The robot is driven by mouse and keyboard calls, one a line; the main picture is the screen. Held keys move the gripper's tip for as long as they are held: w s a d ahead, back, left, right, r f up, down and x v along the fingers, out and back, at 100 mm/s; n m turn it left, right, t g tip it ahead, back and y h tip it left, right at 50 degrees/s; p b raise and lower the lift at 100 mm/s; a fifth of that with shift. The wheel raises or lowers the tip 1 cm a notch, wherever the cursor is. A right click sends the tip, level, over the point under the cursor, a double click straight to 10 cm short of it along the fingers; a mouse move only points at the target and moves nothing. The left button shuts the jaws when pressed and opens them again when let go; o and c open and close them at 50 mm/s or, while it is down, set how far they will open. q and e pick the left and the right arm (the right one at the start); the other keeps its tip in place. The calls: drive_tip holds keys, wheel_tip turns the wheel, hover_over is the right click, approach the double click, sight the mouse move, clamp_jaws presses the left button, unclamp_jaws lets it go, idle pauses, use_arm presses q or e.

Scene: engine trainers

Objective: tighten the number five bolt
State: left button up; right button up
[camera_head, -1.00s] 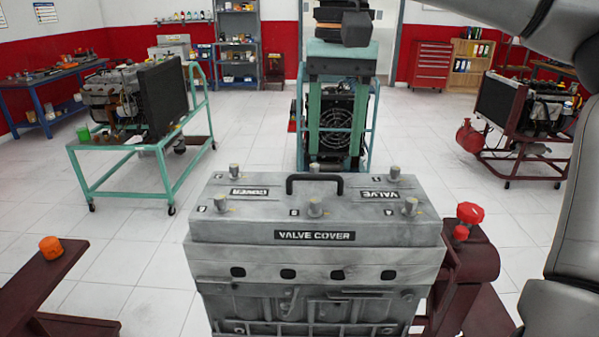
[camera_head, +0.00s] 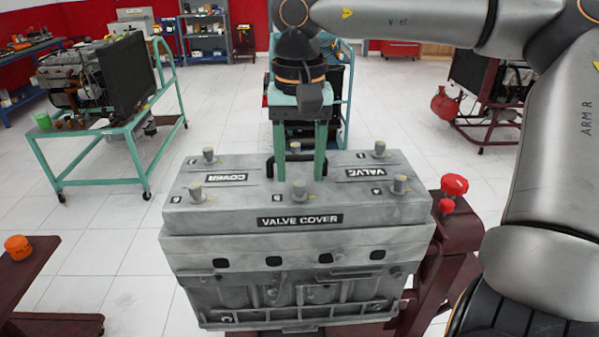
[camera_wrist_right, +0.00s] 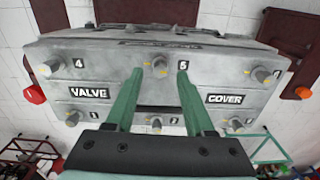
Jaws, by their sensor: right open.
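The grey engine's valve cover (camera_head: 215,217) fills the lower middle of the head view, with several upright bolts on top. The number five bolt (camera_head: 298,190) is the front middle one. In the right wrist view, the number five bolt (camera_wrist_right: 160,65) shows beside its "5" label. My right gripper (camera_head: 300,178) has two green fingers, apart and pointing down over the cover. In the wrist view the right gripper's tips (camera_wrist_right: 158,72) lie either side of that bolt, with clear gaps; I cannot tell their exact height. My left gripper is not in view.
A black handle (camera_head: 270,168) on the cover is partly hidden behind the fingers. Other bolts stand nearby, such as number four (camera_wrist_right: 45,69). A red knob (camera_head: 454,185) is right of the engine. A dark red table with an orange cap (camera_head: 18,247) is at left.

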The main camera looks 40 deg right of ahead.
drive_tip(key=shift+f, duration=0.95)
clamp_jaws()
